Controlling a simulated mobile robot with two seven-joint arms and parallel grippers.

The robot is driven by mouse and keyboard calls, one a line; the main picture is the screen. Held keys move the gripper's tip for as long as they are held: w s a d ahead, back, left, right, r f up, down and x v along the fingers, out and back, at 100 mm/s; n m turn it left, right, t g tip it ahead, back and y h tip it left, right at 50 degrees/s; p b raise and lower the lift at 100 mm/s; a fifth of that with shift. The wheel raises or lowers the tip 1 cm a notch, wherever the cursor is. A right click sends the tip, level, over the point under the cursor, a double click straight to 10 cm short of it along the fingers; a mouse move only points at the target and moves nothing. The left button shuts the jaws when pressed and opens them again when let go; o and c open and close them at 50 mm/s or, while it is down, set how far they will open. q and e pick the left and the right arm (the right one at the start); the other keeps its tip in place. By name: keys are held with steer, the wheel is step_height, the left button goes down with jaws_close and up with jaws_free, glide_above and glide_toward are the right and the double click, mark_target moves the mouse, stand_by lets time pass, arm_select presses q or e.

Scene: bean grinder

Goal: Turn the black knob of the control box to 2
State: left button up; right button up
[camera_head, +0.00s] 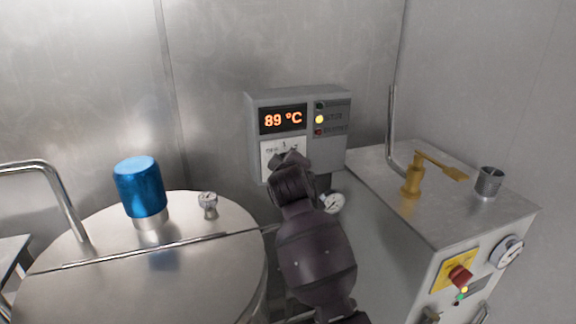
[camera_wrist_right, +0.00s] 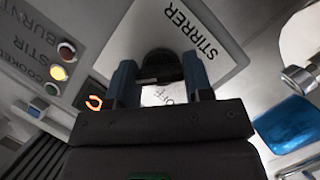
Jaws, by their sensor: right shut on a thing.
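The grey control box (camera_head: 336,157) hangs on the back wall, with an orange display reading 89 °C (camera_head: 283,119). My right gripper (camera_head: 291,158) reaches up to the white label plate at the box's lower left and hides the knob in the head view. Part of the dial marking, with a 1, shows above it. In the right wrist view, my right gripper (camera_wrist_right: 160,76) has its two blue-grey fingers shut on the black knob (camera_wrist_right: 160,64). The knob sits on the white STIRRER plate (camera_wrist_right: 215,55). OFF shows between the fingers. The knob's pointing direction is unclear. My left gripper is not in view.
A lit yellow lamp (camera_head: 319,119) is on the box's right side. A steel vessel (camera_head: 215,255) with a blue motor (camera_head: 140,187) stands left. A grey machine (camera_head: 440,205) with a brass lever (camera_head: 412,178) and a metal cup (camera_head: 489,182) stands right.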

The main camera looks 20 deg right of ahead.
steer(key=shift+m, duration=0.4)
steer(key=shift+y, duration=0.3)
steer(key=o, duration=0.9)
steer(key=b+v, duration=0.1)
steer(key=v, duration=0.9)
steer(key=shift+s+a+r, duration=0.1)
steer(key=shift+s+r, duration=0.05)
steer(key=shift+s, duration=0.2)
